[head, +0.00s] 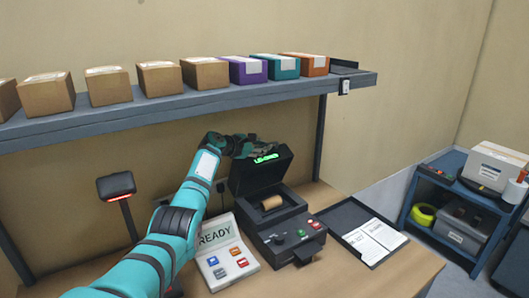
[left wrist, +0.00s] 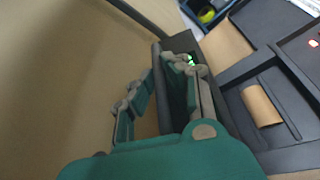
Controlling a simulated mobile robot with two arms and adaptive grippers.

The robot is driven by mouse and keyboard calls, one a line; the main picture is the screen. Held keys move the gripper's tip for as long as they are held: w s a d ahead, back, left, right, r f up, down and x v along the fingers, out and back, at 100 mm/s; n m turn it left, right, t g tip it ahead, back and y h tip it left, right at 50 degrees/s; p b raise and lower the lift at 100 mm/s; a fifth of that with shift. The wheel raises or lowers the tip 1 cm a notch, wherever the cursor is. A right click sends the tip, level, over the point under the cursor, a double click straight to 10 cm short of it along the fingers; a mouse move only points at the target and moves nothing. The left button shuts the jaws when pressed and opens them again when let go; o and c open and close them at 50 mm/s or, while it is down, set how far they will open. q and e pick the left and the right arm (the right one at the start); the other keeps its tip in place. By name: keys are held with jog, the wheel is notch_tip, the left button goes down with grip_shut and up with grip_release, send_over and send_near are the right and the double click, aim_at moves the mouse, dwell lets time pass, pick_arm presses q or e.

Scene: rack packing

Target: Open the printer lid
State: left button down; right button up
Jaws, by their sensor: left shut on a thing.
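The black printer (head: 275,225) stands on the wooden table with its lid (head: 262,174) raised, tilted up at the back. A brown label roll (head: 271,202) lies in its open bay; the roll also shows in the left wrist view (left wrist: 261,106). My left gripper (head: 256,147) is at the lid's top edge, by a green lit mark. In the left wrist view its teal fingers (left wrist: 165,92) lie on both sides of the dark lid edge (left wrist: 172,95), shut on it. My right gripper is in neither view.
A panel reading READY (head: 218,240) with coloured buttons stands left of the printer. A black tray with papers (head: 362,231) lies to the right. A scanner (head: 116,187) stands at left. A shelf (head: 190,106) with several boxes hangs above. A blue cart (head: 455,205) is far right.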

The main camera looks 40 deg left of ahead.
pick_arm(q)
jog(key=shift+w+a, duration=0.2)
jog(key=shift+a, duration=0.4)
jog(key=c, duration=1.7)
grip_release()
jog(key=shift+f, duration=0.1)
jog(key=shift+o, duration=0.2)
jog(key=v, duration=1.2)
